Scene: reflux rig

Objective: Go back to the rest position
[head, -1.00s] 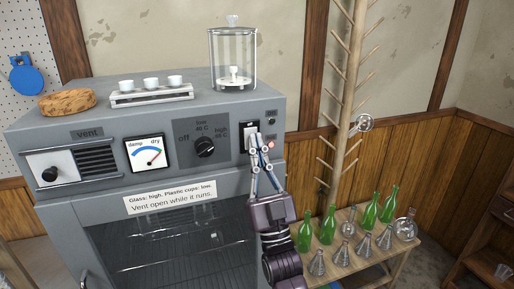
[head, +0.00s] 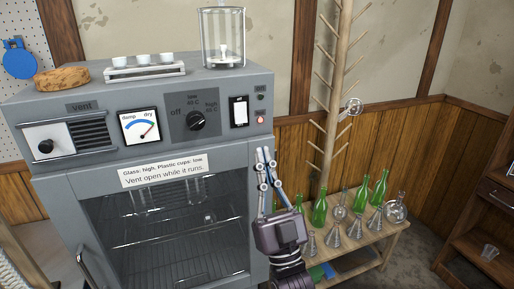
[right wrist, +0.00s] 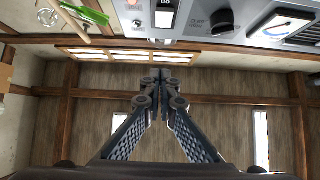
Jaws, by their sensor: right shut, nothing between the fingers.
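My right gripper (head: 265,152) is shut and empty in the head view. It is in front of the right edge of the grey drying cabinet (head: 85,160), below the white rocker switch (head: 238,111) and apart from it. In the right wrist view my right gripper (right wrist: 160,76) shows with its fingers together and nothing between them. The switch (right wrist: 165,14) and the black dial (right wrist: 223,20) appear at the top of that view. My left gripper is not in view.
A low wooden bench (head: 392,234) with green bottles (head: 320,208) and glass flasks stands right of the cabinet. A wooden drying rack (head: 335,110) rises behind it. A glass jar (head: 222,38), a rack of white cups (head: 146,70) and a cork ring (head: 62,78) sit on top.

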